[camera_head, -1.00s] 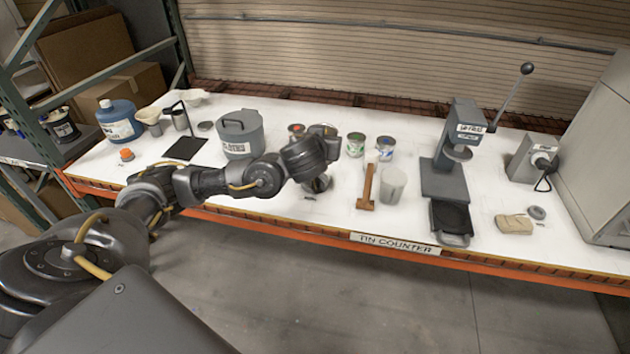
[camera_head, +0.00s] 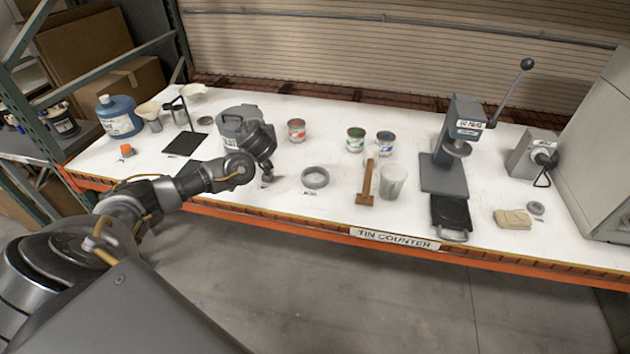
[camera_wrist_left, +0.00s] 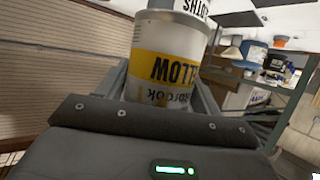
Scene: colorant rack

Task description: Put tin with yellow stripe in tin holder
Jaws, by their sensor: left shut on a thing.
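The tin with the yellow stripe (camera_wrist_left: 165,69) fills the middle of the left wrist view, with upside-down lettering reading YELLOW. My left gripper (camera_wrist_left: 163,96) is shut on it, one finger along each side. In the head view my left gripper (camera_head: 266,170) points down at the front of the counter, left of the tin holder; the tin is hidden or too small to tell there. The tin holder, a grey ring (camera_head: 315,178), sits on the counter with a small label in front of it and looks empty. My right gripper is in neither view.
Red (camera_head: 296,130), green (camera_head: 355,140) and blue (camera_head: 385,143) striped tins stand further back. A lever press (camera_head: 452,160) stands further right.

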